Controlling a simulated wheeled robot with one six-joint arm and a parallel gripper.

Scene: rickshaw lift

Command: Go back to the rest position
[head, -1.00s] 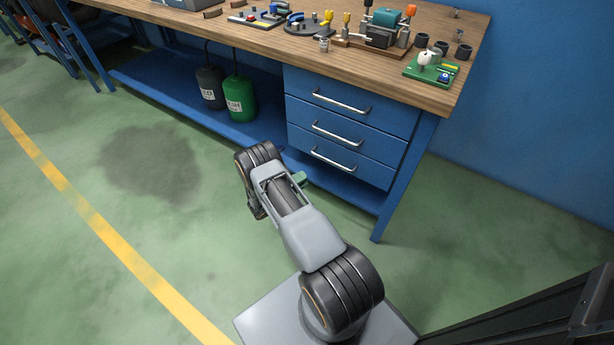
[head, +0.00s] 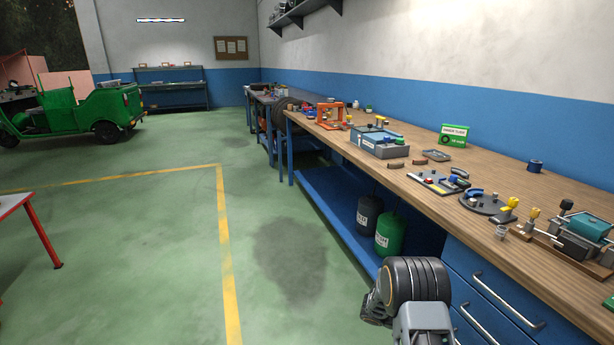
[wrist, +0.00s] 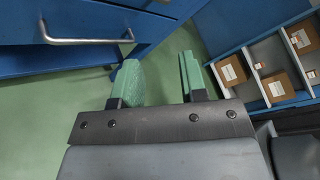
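My gripper (wrist: 158,82) shows in the wrist view with its two green fingers apart and nothing between them. Green floor shows through the gap. A blue drawer front with a metal handle (wrist: 88,38) is at the upper left of that view, beyond the fingers. In the head view my arm is at the bottom, folded beside the workbench (head: 400,185). My gripper's fingers cannot be seen there.
The bench's blue drawers (head: 495,300) stand close right of my arm. A black canister (head: 368,214) and a green canister (head: 389,235) stand on its lower shelf. A shelf with boxes (wrist: 276,85) is right in the wrist view. Floor left of the bench is clear.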

